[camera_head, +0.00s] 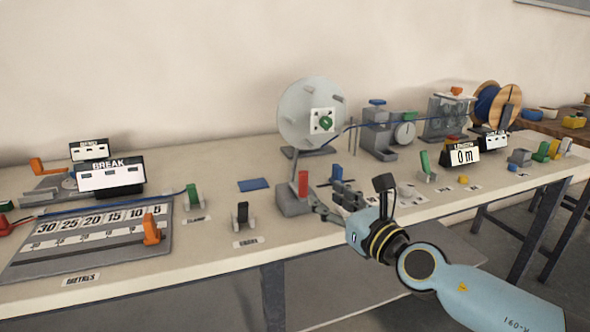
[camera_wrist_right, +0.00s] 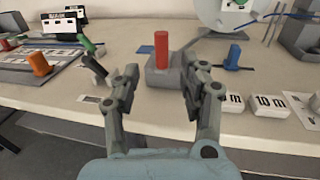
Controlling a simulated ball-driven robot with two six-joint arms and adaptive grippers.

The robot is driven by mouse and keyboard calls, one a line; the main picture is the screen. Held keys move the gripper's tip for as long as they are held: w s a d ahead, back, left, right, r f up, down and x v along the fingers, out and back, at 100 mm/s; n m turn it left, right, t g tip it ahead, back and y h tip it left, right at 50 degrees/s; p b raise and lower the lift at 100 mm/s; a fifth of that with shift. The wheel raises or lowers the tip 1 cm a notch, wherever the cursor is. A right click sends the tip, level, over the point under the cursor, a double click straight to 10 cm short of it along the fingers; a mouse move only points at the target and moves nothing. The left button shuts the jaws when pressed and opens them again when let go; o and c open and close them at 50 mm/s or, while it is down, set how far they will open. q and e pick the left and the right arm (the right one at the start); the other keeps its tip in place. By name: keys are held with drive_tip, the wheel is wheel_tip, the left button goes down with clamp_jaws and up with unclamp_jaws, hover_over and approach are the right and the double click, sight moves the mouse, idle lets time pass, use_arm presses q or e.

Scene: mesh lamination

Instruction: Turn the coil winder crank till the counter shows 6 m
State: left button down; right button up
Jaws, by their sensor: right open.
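The coil winder is a pale grey disc (camera_head: 297,108) with a green knob at its centre, standing at the back of the bench. In front of it is a grey block with an upright red handle (camera_head: 303,183), which looks like the crank. The handle also shows in the right wrist view (camera_wrist_right: 161,50). The length counter (camera_head: 463,157) reads 0 m. My right gripper (camera_head: 329,199) is open and empty at the bench's front, just right of the block. In the right wrist view its fingers (camera_wrist_right: 161,88) stand apart, with the red handle beyond the gap. My left gripper is out of view.
A blue-handled part (camera_head: 337,173) and white label blocks (camera_wrist_right: 270,102) stand right of the red handle. A small black clip (camera_head: 241,213) stands left of it. A metre scale board (camera_head: 60,262) with an orange stop lies further left. A blue line runs from the disc to the right.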

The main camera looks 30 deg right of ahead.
sight(306, 183)
drive_tip(key=w, duration=0.6)
drive_tip(key=w+b, duration=0.1)
drive_tip(key=w, duration=0.3)
drive_tip(key=shift+d+f, duration=0.2)
drive_tip(key=shift+d, duration=0.1)
drive_tip(key=shift+s, duration=0.1)
drive_tip(key=shift+c, duration=0.2)
clamp_jaws()
